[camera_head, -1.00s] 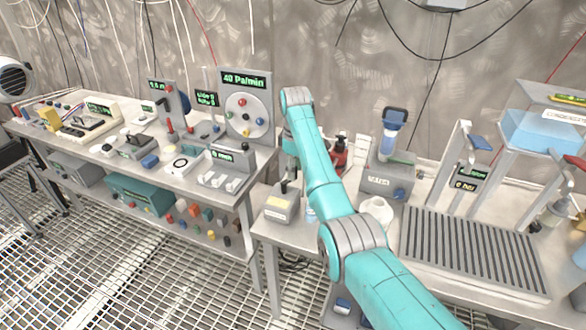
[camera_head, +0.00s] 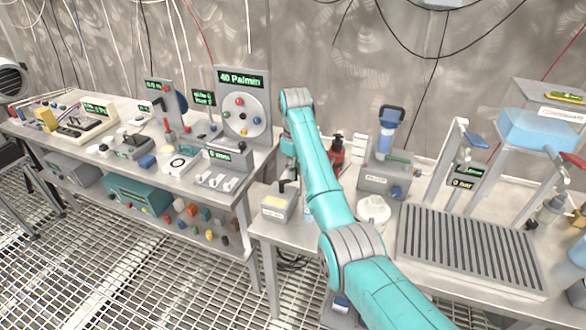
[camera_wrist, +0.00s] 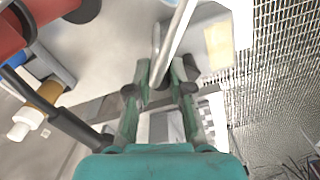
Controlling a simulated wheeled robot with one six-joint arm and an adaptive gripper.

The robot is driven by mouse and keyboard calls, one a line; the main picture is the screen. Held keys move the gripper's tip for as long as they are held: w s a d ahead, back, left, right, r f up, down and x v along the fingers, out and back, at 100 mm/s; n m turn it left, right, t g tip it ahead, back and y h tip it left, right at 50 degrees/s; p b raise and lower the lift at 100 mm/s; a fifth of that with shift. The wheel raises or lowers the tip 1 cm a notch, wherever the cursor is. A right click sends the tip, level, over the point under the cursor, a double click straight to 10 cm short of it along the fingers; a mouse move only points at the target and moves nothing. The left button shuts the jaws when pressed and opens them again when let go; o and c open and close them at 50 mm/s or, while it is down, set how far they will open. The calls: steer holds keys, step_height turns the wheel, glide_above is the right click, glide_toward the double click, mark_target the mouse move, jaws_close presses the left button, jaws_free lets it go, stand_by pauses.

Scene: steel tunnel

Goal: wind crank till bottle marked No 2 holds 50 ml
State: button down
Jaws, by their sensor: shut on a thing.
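A small grey box (camera_head: 279,207) with a pale yellow label stands at the left end of the right-hand bench, with a dark upright post on top. I take it to be the crank's housing. My gripper (camera_wrist: 160,72) shows in the wrist view, its fingers closed on a slim grey bar (camera_wrist: 172,42), likely the crank's handle. The box's pale label (camera_wrist: 218,45) lies just right of it. In the head view my arm largely hides the gripper and the handle. I cannot make out a bottle marked No 2 or its level; a bluish bit beside the box is mostly covered by my arm.
A red bottle (camera_head: 337,150) stands behind my arm. To the right are a grey unit with a blue-topped column (camera_head: 388,130), a white round vessel (camera_head: 373,209) and a slatted drain rack (camera_head: 470,245). The left bench (camera_head: 150,150) is crowded with instruments. Open grating floor lies in front.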

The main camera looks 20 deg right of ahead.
steer(key=shift+s+m, duration=0.1)
steer(key=shift+m, duration=0.3)
steer(key=c, duration=1)
jaws_free()
steer(key=shift+c, duration=0.2)
